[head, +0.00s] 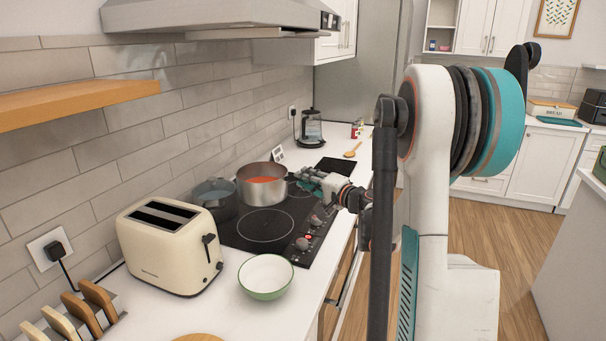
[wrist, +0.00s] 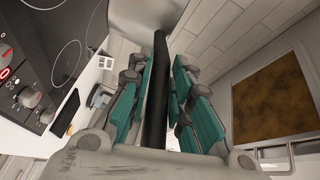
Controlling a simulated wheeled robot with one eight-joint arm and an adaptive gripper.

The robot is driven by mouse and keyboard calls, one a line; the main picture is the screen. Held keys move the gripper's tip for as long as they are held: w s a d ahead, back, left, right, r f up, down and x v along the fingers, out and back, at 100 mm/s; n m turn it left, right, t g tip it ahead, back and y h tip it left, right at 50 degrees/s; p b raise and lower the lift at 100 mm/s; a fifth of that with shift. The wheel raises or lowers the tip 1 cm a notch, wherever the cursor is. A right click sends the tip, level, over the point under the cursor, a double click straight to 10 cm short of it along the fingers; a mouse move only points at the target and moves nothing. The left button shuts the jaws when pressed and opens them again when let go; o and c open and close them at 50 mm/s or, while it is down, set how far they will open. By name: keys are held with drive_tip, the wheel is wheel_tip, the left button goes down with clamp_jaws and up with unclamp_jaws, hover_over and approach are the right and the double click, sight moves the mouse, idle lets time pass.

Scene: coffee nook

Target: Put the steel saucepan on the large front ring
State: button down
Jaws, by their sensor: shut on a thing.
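The steel saucepan (head: 263,192) has orange-red contents and is level over the far part of the black hob. I cannot tell whether its base touches the glass. My gripper (head: 312,180) is at its right side. In the wrist view, the teal fingers of my gripper (wrist: 159,105) are shut on both sides of the black handle (wrist: 160,75), and the pan's steel wall (wrist: 140,14) shows beyond. The large front ring (head: 265,225) is bare, nearer the camera than the saucepan. The hob's knobs (head: 303,243) run along its right edge.
A dark pot (head: 216,203) stands close left of the saucepan. A cream toaster (head: 168,248) and a green-rimmed bowl (head: 266,277) stand on the near counter. A coffee maker (head: 312,128) and wooden spoon (head: 352,150) are farther back. The hood (head: 215,15) hangs above.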

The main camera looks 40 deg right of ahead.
wheel_tip(320, 180, down, 12)
drive_tip(key=b, duration=0.4)
drive_tip(key=shift+r, duration=0.1)
idle(0.3)
drive_tip(key=c, duration=1.7)
unclamp_jaws()
drive_tip(key=shift+o, duration=1.2)
drive_tip(key=shift+s, duration=0.25)
drive_tip(key=s+p, duration=0.2)
drive_tip(key=s, duration=0.9)
drive_tip(key=shift+s+d+r, duration=0.2)
drive_tip(key=shift+s+d, duration=0.05)
drive_tip(key=shift+d, duration=0.15)
